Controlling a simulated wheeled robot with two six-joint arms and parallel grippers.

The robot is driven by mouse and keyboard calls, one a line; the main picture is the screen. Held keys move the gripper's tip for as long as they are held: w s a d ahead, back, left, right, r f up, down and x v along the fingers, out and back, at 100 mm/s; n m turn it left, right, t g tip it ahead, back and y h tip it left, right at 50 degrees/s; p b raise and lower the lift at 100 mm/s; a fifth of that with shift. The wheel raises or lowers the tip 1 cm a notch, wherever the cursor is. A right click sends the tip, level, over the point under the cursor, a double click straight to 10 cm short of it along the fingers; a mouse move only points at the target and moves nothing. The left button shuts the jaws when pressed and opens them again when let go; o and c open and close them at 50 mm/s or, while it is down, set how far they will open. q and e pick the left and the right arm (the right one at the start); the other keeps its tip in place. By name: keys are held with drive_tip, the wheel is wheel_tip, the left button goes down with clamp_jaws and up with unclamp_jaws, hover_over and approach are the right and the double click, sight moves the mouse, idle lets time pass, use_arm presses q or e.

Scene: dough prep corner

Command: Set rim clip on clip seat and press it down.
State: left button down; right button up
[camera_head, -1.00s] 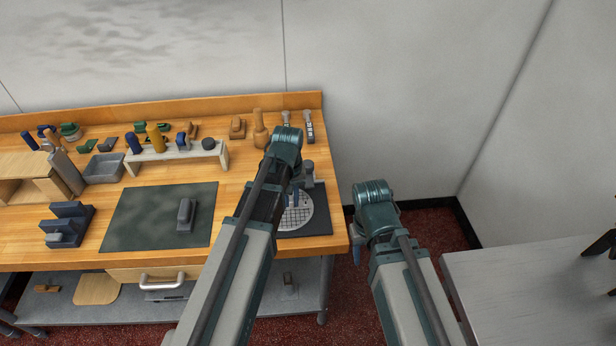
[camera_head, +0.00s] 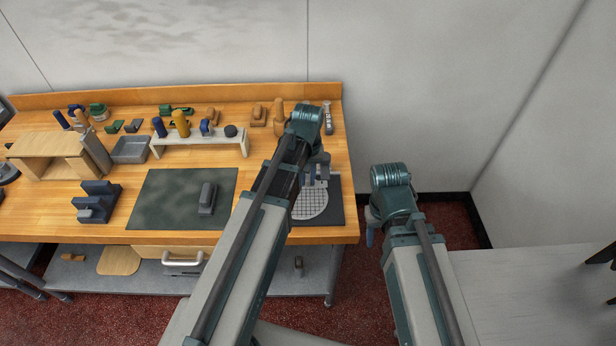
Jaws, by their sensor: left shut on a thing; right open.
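My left gripper (camera_head: 308,181) is over the back part of a dark square mat (camera_head: 336,212) at the table's right end. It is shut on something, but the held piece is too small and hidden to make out. A white round gridded disc (camera_head: 311,206) lies on the mat, just in front of the fingers. A grey upright part (camera_head: 321,160) shows beside the fingers, partly behind my arm. I cannot tell for sure which piece is the rim clip or the clip seat. My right gripper (camera_head: 371,236) is open, off the table's right side.
A dark green board (camera_head: 165,200) with a grey block (camera_head: 207,198) lies left of my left arm. A pale rack (camera_head: 200,138) holding tools, a grey tray (camera_head: 130,150) and a blue stand (camera_head: 97,202) are further left. A grey table (camera_head: 530,285) stands at right.

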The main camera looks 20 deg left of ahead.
use_arm(q)
drive_tip(key=b, duration=0.7)
hover_over(308, 204)
drive_tip(key=shift+f, duration=3.8)
drive_tip(key=shift+f+b, duration=1.25)
drive_tip(key=shift+b, duration=0.15)
drive_tip(key=c, duration=0.8)
unclamp_jaws()
drive_tip(key=shift+o, duration=0.2)
drive_tip(key=shift+r, duration=0.15)
wheel_tip(308, 204, up, 8)
drive_tip(key=p, duration=0.8)
